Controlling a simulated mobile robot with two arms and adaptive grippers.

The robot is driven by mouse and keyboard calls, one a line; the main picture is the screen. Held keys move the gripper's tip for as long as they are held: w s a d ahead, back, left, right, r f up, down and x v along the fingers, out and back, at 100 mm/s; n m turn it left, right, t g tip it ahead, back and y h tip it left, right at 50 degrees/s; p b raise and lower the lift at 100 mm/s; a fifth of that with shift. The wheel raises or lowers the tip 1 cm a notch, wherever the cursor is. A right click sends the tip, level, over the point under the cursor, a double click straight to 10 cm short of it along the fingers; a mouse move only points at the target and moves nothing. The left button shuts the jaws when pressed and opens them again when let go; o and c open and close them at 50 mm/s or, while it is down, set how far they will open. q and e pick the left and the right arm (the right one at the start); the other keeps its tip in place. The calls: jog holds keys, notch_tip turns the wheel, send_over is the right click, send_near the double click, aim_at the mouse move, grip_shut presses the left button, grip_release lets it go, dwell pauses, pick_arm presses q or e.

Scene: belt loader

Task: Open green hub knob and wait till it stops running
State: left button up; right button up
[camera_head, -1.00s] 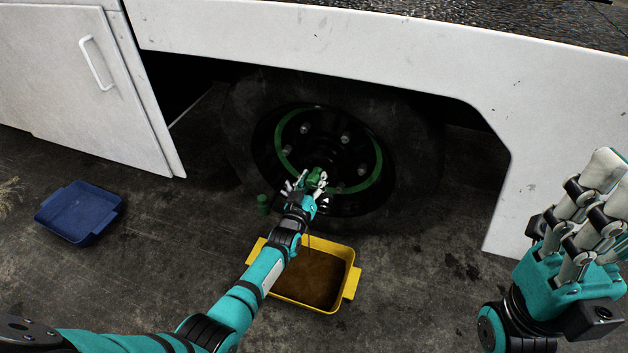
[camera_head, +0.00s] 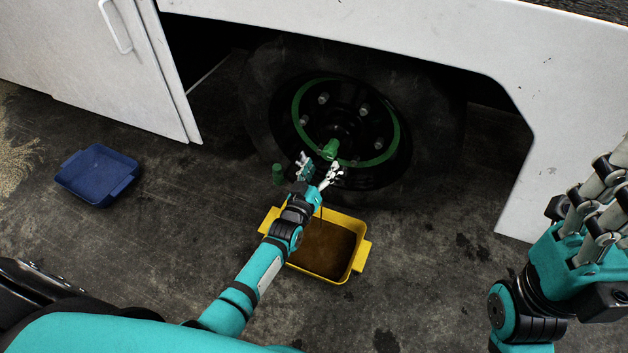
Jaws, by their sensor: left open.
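The green hub knob (camera_head: 330,149) sits at the hub of the wheel (camera_head: 345,125), below its centre. My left gripper (camera_head: 322,168) is open just below and in front of the knob, with its fingers spread and apart from it. A thin dark stream seems to run down by the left hand into the yellow tray (camera_head: 363,247). The tray stands on the floor under the wheel and holds brown liquid. My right gripper (camera_head: 598,195) is at the right edge, away from the wheel, with its fingers partly cut off.
A small green cylinder (camera_head: 278,174) stands on the floor left of the wheel. A blue tray (camera_head: 97,175) lies on the floor at left. White body panels (camera_head: 400,50) frame the wheel well above and to the right. The floor between the trays is clear.

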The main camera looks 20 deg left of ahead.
pick_arm(q)
jog(key=s, duration=0.5)
jog(key=shift+s+a, duration=0.1)
jog(key=shift+s, duration=0.05)
